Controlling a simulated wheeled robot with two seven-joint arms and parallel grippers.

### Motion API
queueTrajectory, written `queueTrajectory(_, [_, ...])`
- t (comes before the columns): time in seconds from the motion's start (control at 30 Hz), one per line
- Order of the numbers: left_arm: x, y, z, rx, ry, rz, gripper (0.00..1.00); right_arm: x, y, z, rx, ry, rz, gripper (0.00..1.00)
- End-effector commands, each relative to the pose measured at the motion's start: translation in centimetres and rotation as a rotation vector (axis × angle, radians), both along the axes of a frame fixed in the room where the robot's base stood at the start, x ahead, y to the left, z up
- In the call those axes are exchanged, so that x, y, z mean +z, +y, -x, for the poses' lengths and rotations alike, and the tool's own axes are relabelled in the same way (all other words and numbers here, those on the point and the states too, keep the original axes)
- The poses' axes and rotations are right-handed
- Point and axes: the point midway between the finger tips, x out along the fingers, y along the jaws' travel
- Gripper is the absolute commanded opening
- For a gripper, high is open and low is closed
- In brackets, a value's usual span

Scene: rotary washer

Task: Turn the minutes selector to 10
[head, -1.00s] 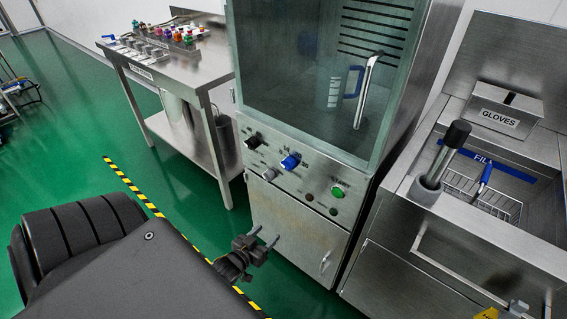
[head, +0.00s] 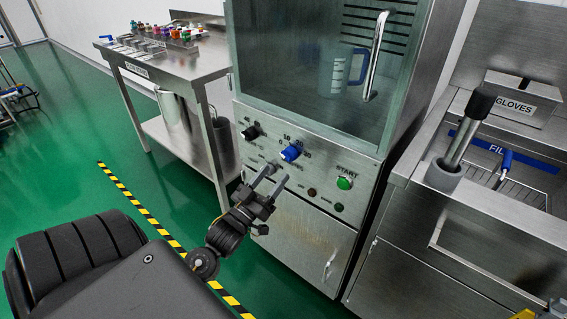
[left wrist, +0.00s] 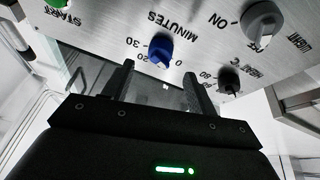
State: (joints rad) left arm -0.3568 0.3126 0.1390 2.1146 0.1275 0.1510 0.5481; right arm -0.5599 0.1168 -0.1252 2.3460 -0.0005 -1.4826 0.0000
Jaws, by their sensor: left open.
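The minutes selector is a blue knob (head: 291,151) on the front panel of the steel washer. It also shows in the left wrist view (left wrist: 160,50), where the picture is upside down, with the word MINUTES and the numbers 0, 20 and 30 around it. I cannot tell for sure which number it points at. My left gripper (head: 273,179) is open and empty, in front of the panel, below and slightly left of the blue knob. In the left wrist view its two fingers (left wrist: 158,76) stand apart, on either side of the knob's line. They do not visibly grip it.
A black heat knob (head: 251,132) is left of the selector, and a green START button (head: 344,183) is right. A grey light knob (left wrist: 262,22) shows in the wrist view. The glass door's handle (head: 376,55) is above. A steel sink unit (head: 470,215) stands right.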

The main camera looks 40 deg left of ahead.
Motion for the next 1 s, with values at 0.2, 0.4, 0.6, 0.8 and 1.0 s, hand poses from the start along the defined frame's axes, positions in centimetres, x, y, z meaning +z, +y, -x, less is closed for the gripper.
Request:
queueTrajectory(0.2, [1.4, 0.1, -3.5, 0.002, -0.002, 0.0, 0.57, -0.2, 0.0, -0.1, 0.0, 0.001, 0.0, 0.36])
queueTrajectory(0.4, [2.0, 0.2, -5.0, 0.001, 0.0, 0.0, 0.57, -0.3, 0.0, -0.1, 0.0, 0.001, 0.0, 0.36])
queueTrajectory(0.6, [2.0, 0.2, -5.2, 0.001, 0.002, 0.0, 0.57, -0.4, 0.0, -0.1, 0.0, 0.001, 0.0, 0.36])
queueTrajectory(0.8, [2.0, 0.1, -5.2, 0.001, 0.001, 0.0, 0.47, -0.4, 0.0, -0.1, 0.0, 0.001, 0.0, 0.36])
queueTrajectory(1.0, [2.0, 0.1, -5.2, 0.001, 0.001, 0.0, 0.21, -0.4, 0.0, -0.1, 0.0, 0.002, 0.0, 0.36])
